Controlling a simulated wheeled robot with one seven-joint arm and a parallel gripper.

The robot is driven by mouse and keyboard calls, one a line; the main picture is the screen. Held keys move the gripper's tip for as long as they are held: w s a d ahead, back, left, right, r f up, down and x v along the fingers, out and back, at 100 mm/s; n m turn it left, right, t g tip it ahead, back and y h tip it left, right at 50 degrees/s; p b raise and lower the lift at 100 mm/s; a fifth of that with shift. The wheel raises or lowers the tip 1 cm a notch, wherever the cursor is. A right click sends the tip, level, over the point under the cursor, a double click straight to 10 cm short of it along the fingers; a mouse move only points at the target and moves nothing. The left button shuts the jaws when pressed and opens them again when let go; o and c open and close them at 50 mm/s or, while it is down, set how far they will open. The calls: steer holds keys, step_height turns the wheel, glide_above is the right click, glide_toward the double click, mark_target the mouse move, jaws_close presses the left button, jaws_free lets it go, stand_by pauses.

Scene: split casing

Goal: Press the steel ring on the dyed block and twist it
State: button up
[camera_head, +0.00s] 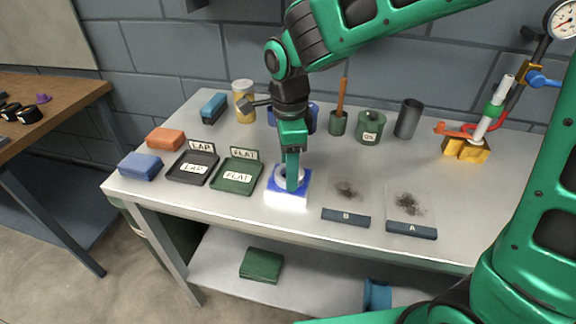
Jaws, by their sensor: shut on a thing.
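The dyed block (272,188) has a blue top and a bright, pale front face, and sits near the front edge of the bench. The steel ring (279,179) lies on the block's blue top, partly hidden by my gripper. My gripper (292,186) points straight down over the block, its green fingers shut on the ring. The fingertips reach down to the ring, and the far side of the ring is partly hidden behind them. Whether the ring is pressed flat against the block cannot be told.
A black LAP tray (174,179) and a green FLAT tray (221,187) stand left of the block. Sheets with dark smudges, labelled B (346,217) and A (411,230), lie to the right. Cans and pots, including a green pot (370,122), stand along the back.

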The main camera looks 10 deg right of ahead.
steer(key=shift+n, duration=0.3)
steer(key=shift+m, duration=1.3)
step_height(320, 180, up, 7)
stand_by(0.6)
stand_by(0.3)
